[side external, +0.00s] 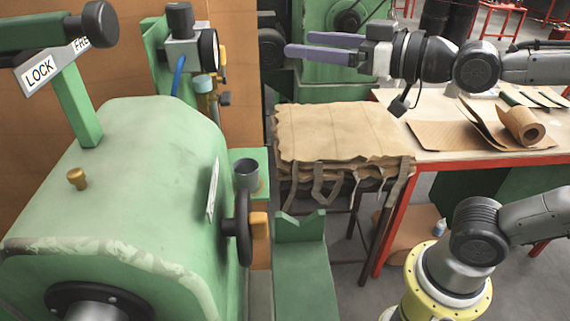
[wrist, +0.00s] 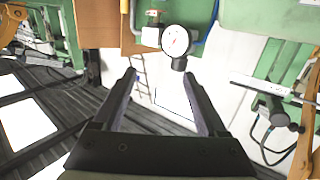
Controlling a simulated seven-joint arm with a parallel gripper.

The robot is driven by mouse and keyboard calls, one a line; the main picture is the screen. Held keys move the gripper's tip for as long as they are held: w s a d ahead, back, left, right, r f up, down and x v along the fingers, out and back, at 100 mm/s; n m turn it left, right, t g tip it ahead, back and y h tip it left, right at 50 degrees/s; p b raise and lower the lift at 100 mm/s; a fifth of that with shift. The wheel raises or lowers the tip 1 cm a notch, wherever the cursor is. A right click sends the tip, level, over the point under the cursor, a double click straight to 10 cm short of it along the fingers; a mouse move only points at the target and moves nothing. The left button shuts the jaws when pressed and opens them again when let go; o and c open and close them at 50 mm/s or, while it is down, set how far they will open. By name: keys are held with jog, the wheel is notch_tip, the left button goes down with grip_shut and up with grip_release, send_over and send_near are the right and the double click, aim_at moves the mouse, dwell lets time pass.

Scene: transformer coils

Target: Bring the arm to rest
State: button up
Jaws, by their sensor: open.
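My gripper (side external: 288,45) is at the top middle of the side external view, held level and pointing left. Its two purple fingers are apart with nothing between them. In the wrist view the fingers of my gripper (wrist: 165,76) also stand apart and empty. The gripper is in free air above the stack of brown sheets (side external: 340,130) and touches nothing that I can see. A round white dial gauge (wrist: 175,41) shows beyond the fingertips in the wrist view. The gauge (side external: 209,50) stands left of the fingers in the side external view.
A green machine housing (side external: 120,190) with a LOCK lever (side external: 80,100) fills the left. A handwheel (side external: 243,228) and a green V-shaped rest (side external: 300,226) stand right of it. A red-edged table (side external: 440,157) holds a paper roll (side external: 522,126) at the right.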

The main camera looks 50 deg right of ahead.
jog(key=s+d+f+m+g+h, duration=0.1)
jog(key=s+d+f+g, duration=0.2)
jog(key=s+f+g, duration=0.2)
jog(key=s+d+f+m+g+h, duration=0.1)
jog(key=s+d+f+g+h, duration=0.1)
jog(key=s+f+g, duration=0.4)
jog(key=s+d+f, duration=0.1)
jog(key=s+f, duration=0.3)
jog(key=f, duration=0.2)
jog(key=shift+s+d+f, duration=0.2)
jog(key=shift+f, duration=0.15)
